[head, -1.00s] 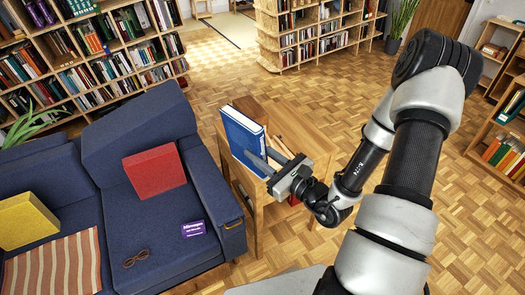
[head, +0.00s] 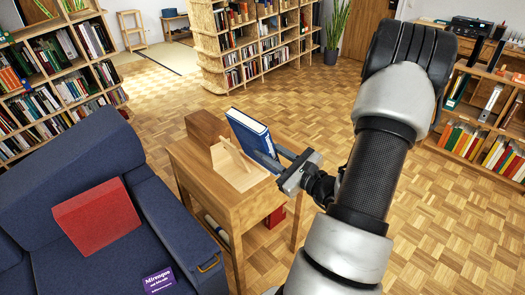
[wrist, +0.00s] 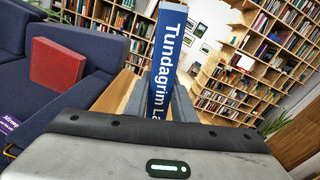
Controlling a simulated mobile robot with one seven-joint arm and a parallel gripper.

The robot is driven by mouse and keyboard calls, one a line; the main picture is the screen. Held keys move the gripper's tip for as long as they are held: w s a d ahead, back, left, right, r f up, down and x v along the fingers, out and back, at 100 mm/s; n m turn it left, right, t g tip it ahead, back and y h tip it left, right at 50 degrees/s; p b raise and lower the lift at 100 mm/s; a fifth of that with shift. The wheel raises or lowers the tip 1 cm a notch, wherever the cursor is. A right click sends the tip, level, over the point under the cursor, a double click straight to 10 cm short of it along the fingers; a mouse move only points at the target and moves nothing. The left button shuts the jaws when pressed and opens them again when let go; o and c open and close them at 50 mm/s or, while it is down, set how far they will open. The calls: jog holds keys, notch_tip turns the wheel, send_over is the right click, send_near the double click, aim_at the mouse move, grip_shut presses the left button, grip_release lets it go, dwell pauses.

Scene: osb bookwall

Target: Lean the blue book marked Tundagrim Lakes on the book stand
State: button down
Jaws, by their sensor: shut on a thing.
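The blue book (head: 253,134) is upright and slightly tilted above the small wooden side table. Its spine reads "Tundagrim La..." in the wrist view (wrist: 170,58), with the rest hidden by my gripper. My gripper (head: 270,162) is shut on the book's lower part; in the wrist view its fingers (wrist: 172,104) lie on either side of the spine. The wooden book stand (head: 236,168) sits on the table, left of and just below the book. I cannot tell whether the book touches the stand.
A brown wooden block (head: 206,128) stands at the table's back left. The side table (head: 250,208) has a lower shelf with books. A blue sofa (head: 75,215) with a red cushion (head: 97,215) is close on the left. Open parquet floor lies behind and right.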

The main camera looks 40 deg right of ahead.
aim_at(258, 161)
jog(key=shift+s, duration=0.15)
jog(key=shift+s, duration=0.15)
jog(key=shift+w+f+b, duration=0.85)
jog(key=shift+w, duration=0.5)
jog(key=shift+w+f+b, duration=0.85)
jog(key=shift+w+f, duration=0.05)
jog(key=shift+w, duration=0.5)
jog(key=shift+w+f+b, duration=0.85)
jog(key=shift+w, duration=0.5)
jog(key=shift+d+f+b, duration=0.2)
jog(key=shift+f+b, duration=0.2)
jog(key=shift+b, duration=0.1)
jog(key=shift+d+f, duration=0.15)
jog(key=shift+f, duration=0.15)
jog(key=shift+w+d+f+b, duration=0.1)
jog(key=shift+d+f+b, duration=0.2)
jog(key=shift+f+b, duration=0.45)
jog(key=shift+w+d+f+b, duration=0.1)
jog(key=shift+d+f+b, duration=0.15)
jog(key=shift+f+b, duration=0.5)
jog(key=c, duration=1.4)
grip_release()
jog(key=shift+s, duration=0.1)
